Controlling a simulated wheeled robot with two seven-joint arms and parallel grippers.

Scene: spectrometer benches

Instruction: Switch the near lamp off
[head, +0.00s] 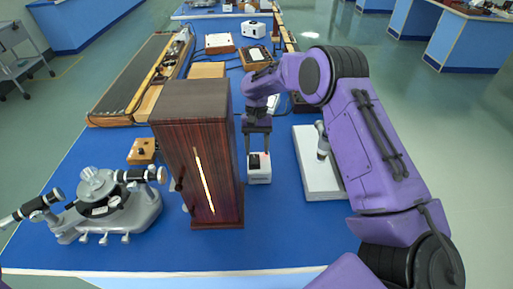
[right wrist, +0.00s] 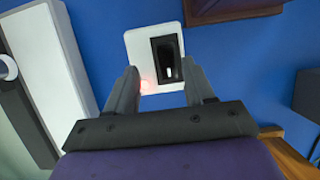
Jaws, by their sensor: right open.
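The near lamp appears to be the tall dark wooden housing (head: 190,150) with a bright glowing slit in its front. A small white switch box (head: 259,176) with a black rocker stands on the blue bench just right of it. In the right wrist view the white box (right wrist: 136,46) shows its black rocker (right wrist: 168,58) and a red glow beside my left-hand finger. My right gripper (head: 258,150) is open and points down at the box. In the right wrist view its fingers (right wrist: 160,74) reach either side of the box's near part; contact cannot be told. My left gripper is out of view.
A grey spectrometer (head: 105,203) stands left of the housing. A small wooden switch block (head: 142,151) lies behind it. A white slab (head: 312,165) lies to the right, partly behind my right arm. Long wooden rails (head: 140,80) fill the back left. The front bench strip is clear.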

